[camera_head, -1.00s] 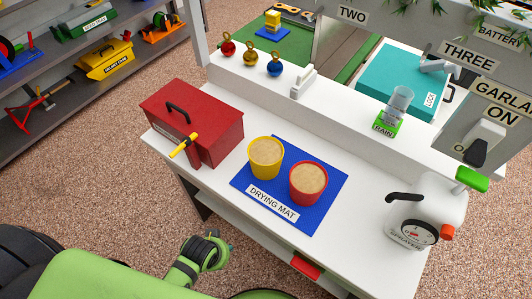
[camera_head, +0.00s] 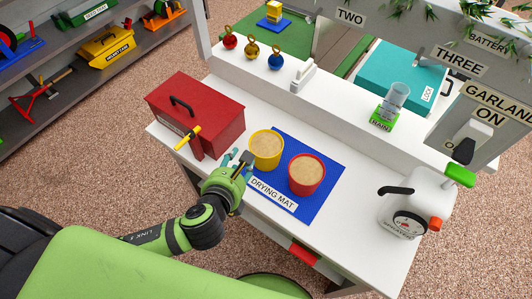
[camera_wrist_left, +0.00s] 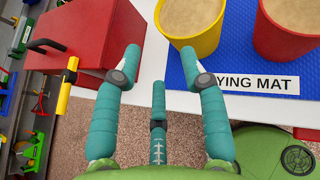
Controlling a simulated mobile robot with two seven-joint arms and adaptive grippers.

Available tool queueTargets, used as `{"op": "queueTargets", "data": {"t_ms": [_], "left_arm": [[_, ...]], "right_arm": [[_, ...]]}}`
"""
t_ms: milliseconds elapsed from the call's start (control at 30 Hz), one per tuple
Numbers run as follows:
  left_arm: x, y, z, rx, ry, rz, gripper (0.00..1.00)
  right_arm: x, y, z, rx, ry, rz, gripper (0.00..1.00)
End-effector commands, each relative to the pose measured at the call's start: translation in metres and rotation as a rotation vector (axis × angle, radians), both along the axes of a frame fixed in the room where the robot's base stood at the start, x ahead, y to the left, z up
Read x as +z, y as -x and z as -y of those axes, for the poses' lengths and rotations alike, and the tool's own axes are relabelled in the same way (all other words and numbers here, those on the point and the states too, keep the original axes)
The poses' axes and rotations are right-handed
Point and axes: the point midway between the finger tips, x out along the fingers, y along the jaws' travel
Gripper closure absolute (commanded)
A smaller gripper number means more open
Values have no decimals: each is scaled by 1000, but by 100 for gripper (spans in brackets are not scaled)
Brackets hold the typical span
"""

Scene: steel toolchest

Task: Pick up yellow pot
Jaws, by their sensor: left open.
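The yellow pot (camera_head: 266,151), filled with tan material, stands upright on the left part of the blue drying mat (camera_head: 318,209). It also shows at the top of the left wrist view (camera_wrist_left: 207,37). A red pot (camera_head: 306,175) with similar filling stands just right of it on the mat. My left gripper (camera_head: 237,158) is at the table's front edge, just left of the yellow pot. In the left wrist view its teal fingers (camera_wrist_left: 162,66) are spread, with the pot beyond the tips and nothing between them. My right gripper is not in view.
A red toolbox (camera_head: 215,125) with a yellow-handled latch (camera_head: 187,138) stands close left of my gripper. A white sprayer (camera_head: 430,190) stands at the right end of the table. Colored ornaments (camera_head: 252,49) sit on the back ledge.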

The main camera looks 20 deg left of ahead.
Motion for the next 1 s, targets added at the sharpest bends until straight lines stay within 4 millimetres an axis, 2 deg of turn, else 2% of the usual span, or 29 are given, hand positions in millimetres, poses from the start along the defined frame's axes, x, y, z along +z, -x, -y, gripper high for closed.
{"op": "queueTargets", "data": {"t_ms": [300,567,833,1000], "left_arm": [[-22,-42,-2,-6,-14,3,57],[-32,-61,-2,-7,-10,3,57],[-52,-97,-4,-5,-10,2,57],[-56,-104,-5,-6,-9,2,57]], "right_arm": [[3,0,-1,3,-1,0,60],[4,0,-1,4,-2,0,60],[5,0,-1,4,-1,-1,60],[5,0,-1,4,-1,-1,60]]}}
